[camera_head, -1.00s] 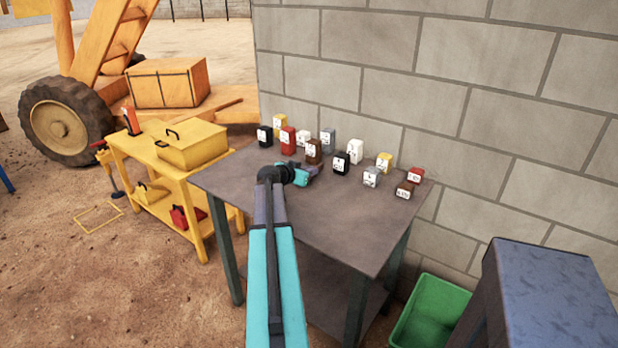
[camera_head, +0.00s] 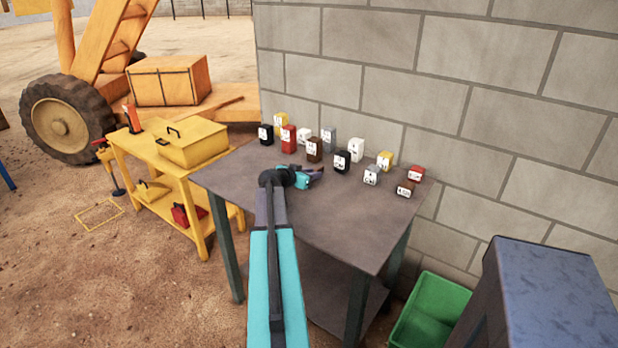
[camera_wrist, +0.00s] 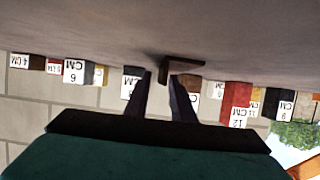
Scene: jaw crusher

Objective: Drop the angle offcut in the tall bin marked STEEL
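The angle offcut (camera_wrist: 182,66) is a small dark brown L-shaped piece on the grey table in the wrist view. One of its legs shows between the tips of my gripper (camera_wrist: 161,77). The fingers are apart, with a gap visible beside that leg, so I see no firm hold. In the head view my gripper (camera_head: 318,172) is low over the table, in front of the labelled blocks; I cannot make out the offcut there. No bin marked STEEL can be read in either view.
Several small blocks with white CM labels, one of them black (camera_head: 341,162), stand along the back of the grey table (camera_head: 350,225) by the block wall. A green bin (camera_head: 432,312) and a tall blue box (camera_head: 550,290) stand at right. A yellow bench (camera_head: 200,180) stands left.

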